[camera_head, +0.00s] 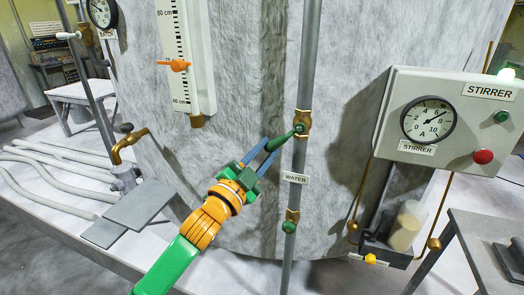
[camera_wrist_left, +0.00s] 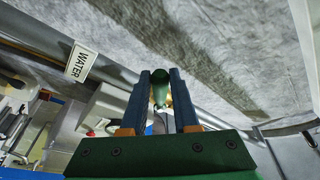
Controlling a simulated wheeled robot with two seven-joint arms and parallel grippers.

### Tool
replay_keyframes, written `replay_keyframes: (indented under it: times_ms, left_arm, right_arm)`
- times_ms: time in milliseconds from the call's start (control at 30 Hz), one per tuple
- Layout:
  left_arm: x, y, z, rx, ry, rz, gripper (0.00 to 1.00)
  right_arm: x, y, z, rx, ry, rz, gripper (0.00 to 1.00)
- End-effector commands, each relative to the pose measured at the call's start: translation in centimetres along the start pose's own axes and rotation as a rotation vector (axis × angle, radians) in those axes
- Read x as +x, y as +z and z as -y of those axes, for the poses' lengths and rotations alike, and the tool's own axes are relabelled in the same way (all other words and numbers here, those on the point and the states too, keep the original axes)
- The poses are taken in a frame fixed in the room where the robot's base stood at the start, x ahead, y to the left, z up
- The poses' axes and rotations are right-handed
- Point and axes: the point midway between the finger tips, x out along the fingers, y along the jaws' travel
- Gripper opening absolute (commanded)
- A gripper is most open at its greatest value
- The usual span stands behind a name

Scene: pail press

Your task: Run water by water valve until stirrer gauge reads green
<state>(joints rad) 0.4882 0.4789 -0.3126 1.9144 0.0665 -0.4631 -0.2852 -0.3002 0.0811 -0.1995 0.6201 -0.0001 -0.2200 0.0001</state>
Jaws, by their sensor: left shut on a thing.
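The water valve (camera_head: 303,124) is a brass body on a vertical grey pipe, above a white WATER label (camera_head: 295,178). Its green lever (camera_head: 286,139) slants down to the left from the pipe. My left gripper (camera_head: 271,146) has its blue fingers closed on this lever. In the left wrist view the green lever end (camera_wrist_left: 160,82) sits between the fingertips. The stirrer gauge (camera_head: 428,119) is a white round dial marked A on a grey box at the right. Its needle points to the upper right; I see no green band on the dial. My right gripper is not in view.
A second brass valve with a green handle (camera_head: 289,227) is lower on the pipe. A centimetre scale (camera_head: 184,60) with an orange pointer is on the grey tank.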

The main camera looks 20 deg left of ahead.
Motion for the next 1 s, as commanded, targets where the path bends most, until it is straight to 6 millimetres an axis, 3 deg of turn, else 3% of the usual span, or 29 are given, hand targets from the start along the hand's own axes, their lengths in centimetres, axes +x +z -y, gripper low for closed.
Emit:
replay_keyframes:
  times_ms: [200,533,1000]
  left_arm:
    - [-0.1,0.1,-1.6,-0.001,0.002,-0.001,0.0]
    - [0.0,0.0,-1.6,-0.001,0.002,-0.001,0.0]
    - [0.1,-0.6,-3.9,0.0,0.002,0.0,0.0]
  right_arm:
    - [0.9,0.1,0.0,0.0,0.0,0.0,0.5]
    - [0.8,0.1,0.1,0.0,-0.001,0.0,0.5]
    - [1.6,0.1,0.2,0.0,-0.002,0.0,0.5]
